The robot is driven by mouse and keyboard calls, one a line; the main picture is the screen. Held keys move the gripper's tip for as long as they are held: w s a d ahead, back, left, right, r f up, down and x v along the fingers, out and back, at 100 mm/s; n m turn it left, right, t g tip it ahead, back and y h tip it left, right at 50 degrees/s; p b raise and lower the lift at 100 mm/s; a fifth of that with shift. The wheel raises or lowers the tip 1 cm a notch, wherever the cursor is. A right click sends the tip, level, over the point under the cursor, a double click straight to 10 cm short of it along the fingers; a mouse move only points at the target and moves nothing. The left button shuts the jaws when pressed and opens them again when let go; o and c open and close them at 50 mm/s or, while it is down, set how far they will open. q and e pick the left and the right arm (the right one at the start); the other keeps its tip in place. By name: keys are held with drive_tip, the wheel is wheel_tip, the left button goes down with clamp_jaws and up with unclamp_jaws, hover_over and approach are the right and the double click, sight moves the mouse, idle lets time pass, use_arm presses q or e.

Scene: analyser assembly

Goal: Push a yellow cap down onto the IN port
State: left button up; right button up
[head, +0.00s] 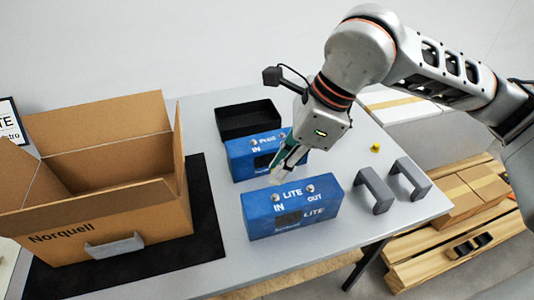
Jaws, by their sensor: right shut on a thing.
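A blue LITE analyser (322,209) lies on the grey table, with a round IN port (275,198) at the left of its top and an OUT port (310,188) to the right. My right gripper (277,177) points down just above and behind the IN port. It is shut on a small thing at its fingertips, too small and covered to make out. I cannot tell if it touches the port. A loose yellow cap (376,148) lies on the table to the right. My left gripper is not in view.
Behind stands a second blue analyser (238,160), partly hidden by my gripper, and a black tray (249,121). Two grey brackets (375,190) (411,178) stand at the right. An open Norquell carton (100,222) is on a black mat (205,215) at left.

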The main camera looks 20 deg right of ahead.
sight(272, 198)
drive_tip(key=shift+s+a+n, duration=0.15)
drive_tip(key=shift+s+n, duration=0.15)
drive_tip(key=shift+f+b, duration=0.5)
drive_tip(key=shift+f, duration=0.35)
wheel_tip(272, 198, down, 2)
drive_tip(key=shift+f+b, duration=0.25)
drive_tip(key=shift+b, duration=0.4)
drive_tip(key=shift+f, duration=0.35)
drive_tip(key=shift+f+b, duration=0.2)
drive_tip(key=shift+b, duration=0.15)
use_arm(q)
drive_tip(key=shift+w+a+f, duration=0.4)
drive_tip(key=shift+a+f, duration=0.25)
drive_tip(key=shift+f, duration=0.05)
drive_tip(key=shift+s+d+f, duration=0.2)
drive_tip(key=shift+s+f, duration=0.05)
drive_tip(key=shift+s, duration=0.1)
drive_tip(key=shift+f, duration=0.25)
use_arm(e)
drive_tip(key=shift+f, duration=0.25)
